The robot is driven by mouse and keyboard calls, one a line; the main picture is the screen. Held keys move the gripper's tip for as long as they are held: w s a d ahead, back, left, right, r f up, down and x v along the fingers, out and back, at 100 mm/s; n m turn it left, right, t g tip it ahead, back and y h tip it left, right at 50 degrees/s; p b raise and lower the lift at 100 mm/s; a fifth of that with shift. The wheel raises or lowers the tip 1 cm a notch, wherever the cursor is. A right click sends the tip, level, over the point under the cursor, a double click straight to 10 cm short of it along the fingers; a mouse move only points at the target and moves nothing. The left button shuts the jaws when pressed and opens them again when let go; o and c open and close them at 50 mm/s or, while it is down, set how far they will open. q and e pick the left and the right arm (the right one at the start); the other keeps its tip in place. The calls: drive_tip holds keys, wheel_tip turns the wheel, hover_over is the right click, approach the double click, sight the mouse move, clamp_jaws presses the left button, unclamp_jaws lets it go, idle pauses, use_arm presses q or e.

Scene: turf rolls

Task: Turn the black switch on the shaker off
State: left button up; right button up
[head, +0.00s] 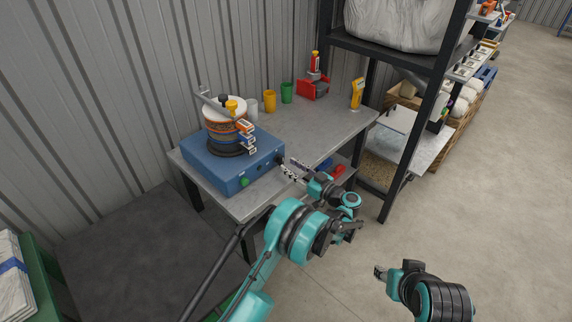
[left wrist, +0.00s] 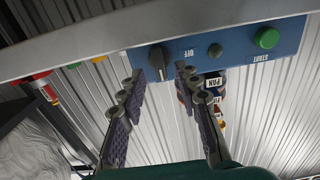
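The blue shaker (head: 212,172) stands on the workbench with a stack of sieves (head: 226,132) on top. Its front panel shows upside down in the left wrist view (left wrist: 225,45). The black switch (left wrist: 157,60) is a knob on this panel, beside an "OFF" label. My left gripper (head: 288,168) is open in front of the shaker's right end. In the left wrist view its two fingers (left wrist: 160,76) lie on either side of the switch; contact is not clear. My right gripper (head: 380,272) hangs over the floor at lower right, its fingers too small to read.
A green START button (left wrist: 267,38) and a dark round button (left wrist: 215,51) share the panel. Yellow (head: 269,101) and green cups (head: 287,92) stand behind on the workbench (head: 325,125). A black rack post (head: 415,130) rises right of it. Floor at right is clear.

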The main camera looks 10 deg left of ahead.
sight(283, 161)
use_arm(q)
drive_tip(key=shift+b+x, duration=0.35)
drive_tip(key=shift+x, duration=1.6)
drive_tip(key=shift+r, duration=0.1)
clamp_jaws()
